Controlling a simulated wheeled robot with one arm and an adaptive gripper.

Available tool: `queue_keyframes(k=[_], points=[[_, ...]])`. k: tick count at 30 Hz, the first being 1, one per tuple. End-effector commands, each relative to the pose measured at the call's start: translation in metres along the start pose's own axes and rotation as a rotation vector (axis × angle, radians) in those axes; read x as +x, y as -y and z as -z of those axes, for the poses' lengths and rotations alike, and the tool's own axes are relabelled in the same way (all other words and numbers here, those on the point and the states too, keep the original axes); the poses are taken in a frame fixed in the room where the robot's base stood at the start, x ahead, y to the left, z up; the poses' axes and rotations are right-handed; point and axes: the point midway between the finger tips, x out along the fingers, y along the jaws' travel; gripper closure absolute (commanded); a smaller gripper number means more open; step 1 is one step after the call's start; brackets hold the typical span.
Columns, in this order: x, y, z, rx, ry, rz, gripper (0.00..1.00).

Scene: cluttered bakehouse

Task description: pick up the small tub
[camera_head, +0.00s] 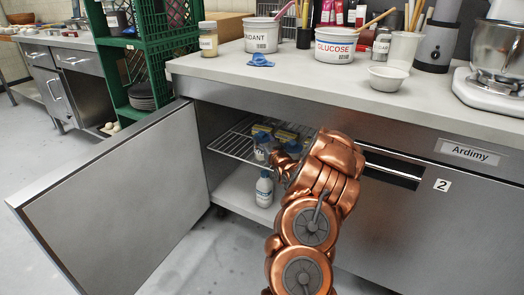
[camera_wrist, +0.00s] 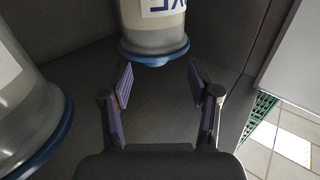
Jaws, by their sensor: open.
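In the wrist view, a pale tub (camera_wrist: 150,22) with a blue rim and a partly seen label stands just beyond my gripper (camera_wrist: 161,82). My gripper is open and empty, one finger on each side of the line to this tub. A second blue-rimmed tub (camera_wrist: 22,112) is at the left, cut off by the frame edge and nearer the camera. I cannot tell their true sizes. In the head view, blue-lidded containers (camera_head: 263,146) stand on the wire shelf (camera_head: 233,146) in the open cabinet; my arm hides the gripper and part of the shelf.
The open cabinet door (camera_head: 110,200) reaches out at the left. A white bottle (camera_head: 264,190) stands below the wire shelf. The counter (camera_head: 300,75) above holds white tubs, a bowl (camera_head: 388,78) and a mixer (camera_head: 495,65). A green crate rack (camera_head: 155,50) stands left.

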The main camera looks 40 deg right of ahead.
Motion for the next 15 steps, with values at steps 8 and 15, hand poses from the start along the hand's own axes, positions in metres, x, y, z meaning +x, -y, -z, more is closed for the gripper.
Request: queue_keyframes(k=[8, 15], points=[[0.022, -0.004, 0.000, -0.002, 0.002, 0.001, 0.39], [0.044, -0.005, 0.001, 0.000, 0.003, 0.001, 0.39]])
